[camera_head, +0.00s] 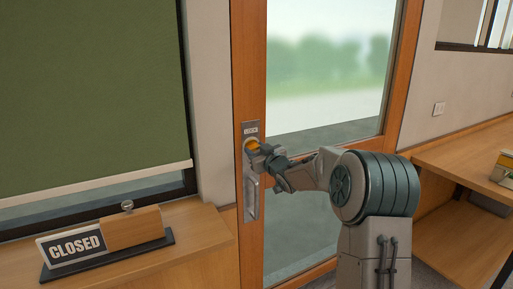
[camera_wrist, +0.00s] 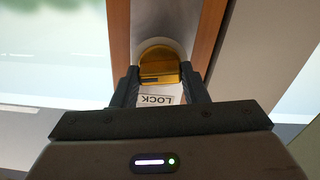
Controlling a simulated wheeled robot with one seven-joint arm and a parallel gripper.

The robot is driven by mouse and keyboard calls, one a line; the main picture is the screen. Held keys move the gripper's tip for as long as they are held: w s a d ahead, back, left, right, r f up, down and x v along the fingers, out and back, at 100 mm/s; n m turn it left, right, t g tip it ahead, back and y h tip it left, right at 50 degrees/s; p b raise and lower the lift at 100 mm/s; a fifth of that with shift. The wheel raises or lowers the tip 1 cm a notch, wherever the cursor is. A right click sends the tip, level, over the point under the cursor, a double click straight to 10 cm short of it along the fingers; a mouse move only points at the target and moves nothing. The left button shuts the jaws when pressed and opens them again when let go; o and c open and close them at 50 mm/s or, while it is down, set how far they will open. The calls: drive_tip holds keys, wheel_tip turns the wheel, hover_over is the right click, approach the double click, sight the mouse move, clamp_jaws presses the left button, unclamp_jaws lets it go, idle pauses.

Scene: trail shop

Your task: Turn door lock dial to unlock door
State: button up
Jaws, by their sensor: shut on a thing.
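The lock dial is brass coloured and sits on the metal lock plate (camera_head: 251,130) of the wood-framed door (camera_head: 249,60). In the head view the dial (camera_head: 253,145) is partly hidden by my gripper (camera_head: 262,155). In the wrist view the dial (camera_wrist: 159,64) shows clearly, with a raised grip bar lying across the picture. My gripper (camera_wrist: 160,84) is shut on the dial, one finger at each side of it. A white LOCK label (camera_wrist: 158,100) shows upside down between the fingers. The door is in its frame and looks closed.
A vertical door handle (camera_head: 251,198) is just below the dial. A CLOSED sign (camera_head: 75,246) stands on a wooden ledge (camera_head: 200,240) at left, beside a green blind (camera_head: 90,90). A wooden counter (camera_head: 465,155) is at right.

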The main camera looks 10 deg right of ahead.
drive_tip(key=shift+f+m+p, duration=0.15)
drive_tip(key=shift+m+p, duration=0.2)
drive_tip(key=shift+m, duration=0.75)
drive_tip(key=o, duration=1)
drive_tip(key=shift+a, duration=0.1)
drive_tip(key=b+v, duration=0.2)
drive_tip(key=v, duration=1.1)
drive_tip(key=shift+s, duration=0.35)
